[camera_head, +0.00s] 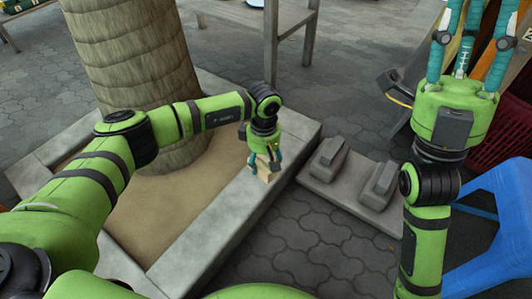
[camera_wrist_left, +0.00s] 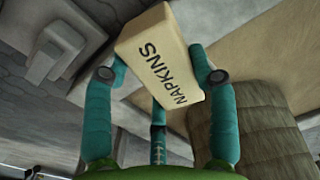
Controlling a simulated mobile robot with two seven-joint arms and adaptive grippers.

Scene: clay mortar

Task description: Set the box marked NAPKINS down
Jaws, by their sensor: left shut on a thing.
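The cream box marked NAPKINS (camera_wrist_left: 168,62) is between the teal fingers of my left gripper (camera_wrist_left: 160,76), its lettering facing the wrist camera. In the head view my left gripper (camera_head: 264,153) points down and is shut on the box (camera_head: 263,172), which shows partly below the fingers. The box is at the stone rim of the planter (camera_head: 225,205); I cannot tell whether it touches the rim. My right gripper (camera_head: 470,45) points up at the upper right, its fingers apart, with nothing seen held and its tips cut off by the frame edge.
A thick tree trunk (camera_head: 135,70) rises from the planter's sandy bed. A grey slab with two raised blocks (camera_head: 328,160) lies right of the rim. A blue stool (camera_head: 500,210) and a dark red crate (camera_head: 500,135) stand at right. A wooden table (camera_head: 270,25) is behind.

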